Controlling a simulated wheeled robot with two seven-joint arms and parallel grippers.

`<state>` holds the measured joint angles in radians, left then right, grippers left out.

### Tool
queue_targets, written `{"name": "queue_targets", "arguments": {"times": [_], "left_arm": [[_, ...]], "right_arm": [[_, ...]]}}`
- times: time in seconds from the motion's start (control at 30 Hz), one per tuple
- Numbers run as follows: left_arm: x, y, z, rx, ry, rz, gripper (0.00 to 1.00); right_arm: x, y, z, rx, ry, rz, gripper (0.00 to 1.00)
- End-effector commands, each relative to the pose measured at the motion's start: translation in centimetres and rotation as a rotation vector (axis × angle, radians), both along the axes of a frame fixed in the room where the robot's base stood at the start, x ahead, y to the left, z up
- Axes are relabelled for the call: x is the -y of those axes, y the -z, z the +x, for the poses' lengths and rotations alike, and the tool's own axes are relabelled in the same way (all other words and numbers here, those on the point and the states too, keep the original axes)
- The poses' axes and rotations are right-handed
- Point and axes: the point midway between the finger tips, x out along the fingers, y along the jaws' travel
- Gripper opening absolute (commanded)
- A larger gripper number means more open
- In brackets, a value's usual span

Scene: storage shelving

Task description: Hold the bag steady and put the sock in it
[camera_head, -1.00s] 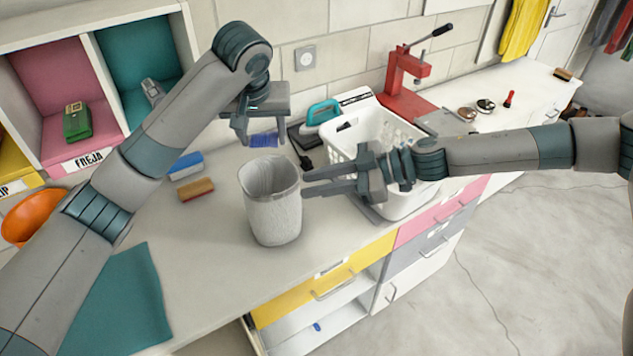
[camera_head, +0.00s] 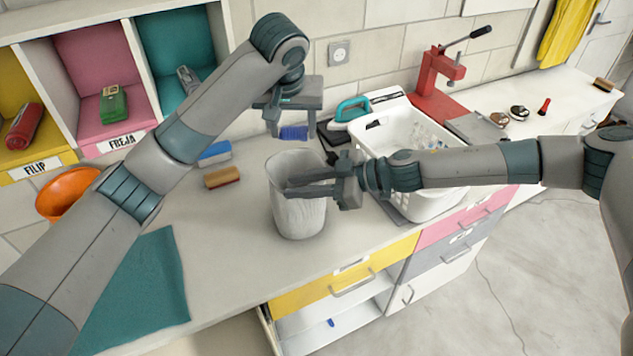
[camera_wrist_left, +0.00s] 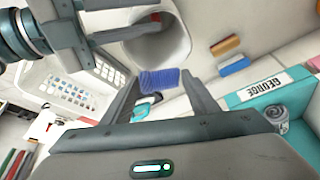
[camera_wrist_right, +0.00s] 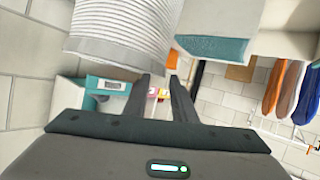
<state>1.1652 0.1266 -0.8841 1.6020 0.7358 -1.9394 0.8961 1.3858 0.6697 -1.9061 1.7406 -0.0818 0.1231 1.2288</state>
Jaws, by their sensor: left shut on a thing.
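The bag (camera_head: 300,218) is a whitish, ribbed, open-topped container standing upright on the counter. My left gripper (camera_head: 292,136) is shut on the blue sock (camera_head: 295,132) and holds it above and behind the bag's opening. In the left wrist view the sock (camera_wrist_left: 160,79) sits between the fingertips, beside the bag's rim (camera_wrist_left: 185,58). My right gripper (camera_head: 288,187) is at the bag's upper part, its fingers apart. In the left wrist view one right finger reaches over the bag's opening. In the right wrist view the bag (camera_wrist_right: 120,35) is close above the fingers; contact is unclear.
A white basket (camera_head: 425,200) stands right of the bag, under my right forearm. A blue brush (camera_head: 215,152) and a brown brush (camera_head: 222,178) lie left. An orange bowl (camera_head: 68,190) and a teal cloth (camera_head: 140,290) are further left. A red press (camera_head: 435,75) stands behind.

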Motion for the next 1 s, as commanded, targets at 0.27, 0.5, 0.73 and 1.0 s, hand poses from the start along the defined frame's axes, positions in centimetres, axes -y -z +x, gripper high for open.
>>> {"name": "queue_targets", "arguments": {"times": [0.27, 0.5, 0.73, 1.0], "left_arm": [[0.0, 0.0, 0.0, 0.0, 0.0, 0.0, 0.33], [0.0, 0.0, 0.0, 0.0, 0.0, 0.0, 0.33], [0.0, 0.0, 0.0, 0.0, 0.0, 0.0, 0.33], [0.0, 0.1, 0.0, 0.0, 0.0, 0.0, 0.33]], "right_arm": [[-1.5, 0.6, 0.4, 0.001, -0.001, 0.001, 0.24], [-1.5, 0.6, 0.5, 0.0, 0.0, 0.0, 0.24], [-1.5, 0.6, 0.4, 0.0, 0.0, 0.0, 0.0], [-1.5, 0.7, 0.4, 0.0, 0.0, 0.0, 0.0]]}}
